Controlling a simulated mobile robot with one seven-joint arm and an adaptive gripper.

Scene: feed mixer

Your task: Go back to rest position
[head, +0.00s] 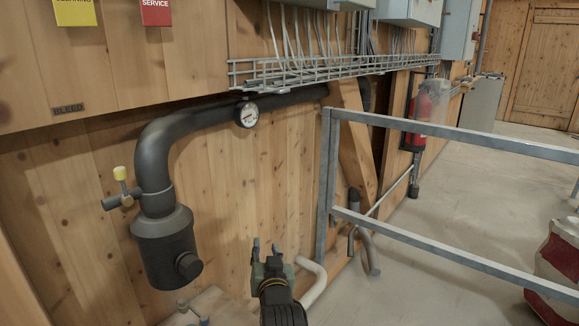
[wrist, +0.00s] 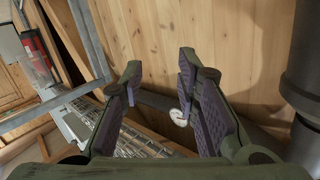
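My gripper (head: 266,248) is in the lower middle of the head view, in front of the wooden wall and right of the dark filter canister. In the wrist view my gripper (wrist: 158,75) has its two fingers spread well apart. Nothing is between the fingertips but the wooden wall and the pipe behind. It is open and empty, and I see it touching nothing.
A dark pipe (head: 190,122) with a gauge (head: 247,115) and a yellow-handled valve (head: 120,174) runs along the wall, above a canister (head: 166,250). A metal railing (head: 450,133) stands at right. A cable tray (head: 300,72) hangs above. Floor (head: 420,265) shows beyond the railing.

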